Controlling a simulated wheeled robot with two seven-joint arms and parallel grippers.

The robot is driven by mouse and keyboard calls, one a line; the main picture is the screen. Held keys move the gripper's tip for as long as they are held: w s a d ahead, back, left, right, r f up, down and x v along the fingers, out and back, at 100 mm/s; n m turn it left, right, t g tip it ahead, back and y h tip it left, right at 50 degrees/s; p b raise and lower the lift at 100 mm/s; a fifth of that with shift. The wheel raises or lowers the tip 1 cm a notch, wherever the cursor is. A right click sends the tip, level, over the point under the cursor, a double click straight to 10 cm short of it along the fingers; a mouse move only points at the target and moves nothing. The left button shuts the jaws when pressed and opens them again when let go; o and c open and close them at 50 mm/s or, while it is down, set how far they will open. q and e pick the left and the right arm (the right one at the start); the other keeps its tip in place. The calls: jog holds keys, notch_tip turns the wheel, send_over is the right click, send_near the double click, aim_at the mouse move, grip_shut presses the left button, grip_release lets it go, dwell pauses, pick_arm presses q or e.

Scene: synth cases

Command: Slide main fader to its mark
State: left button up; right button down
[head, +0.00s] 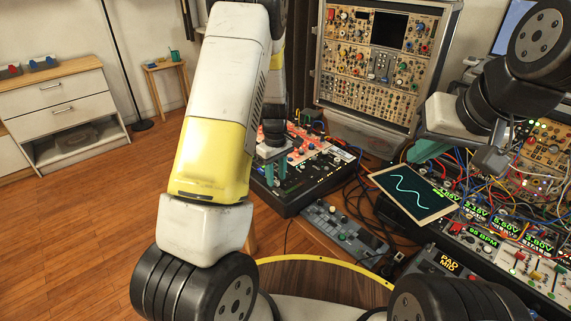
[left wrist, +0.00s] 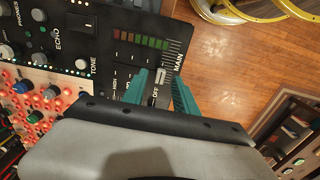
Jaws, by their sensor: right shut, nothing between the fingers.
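The mixer (head: 290,190) is a dark console with a red-orange knob section at its back. In the left wrist view its panel (left wrist: 100,50) carries a MAIN label, a tick scale and a small light main fader cap (left wrist: 160,76). My left gripper (left wrist: 160,76) has its teal fingers apart on either side of the cap, with gaps visible. In the head view my left gripper (head: 268,172) is low over the mixer, and the cap cannot be made out there. I cannot single out the fader's mark. My right gripper (head: 412,158) is shut and empty, above the tablet.
A tablet with a wave trace (head: 413,191) lies right of the mixer among cables. A grey device (head: 345,238) lies in front. A modular rack (head: 385,60) stands behind. More cabled modules (head: 500,235) fill the right side.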

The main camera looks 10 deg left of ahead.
pick_arm(q)
jog(key=shift+f, duration=0.7)
grip_shut()
dwell(1.0)
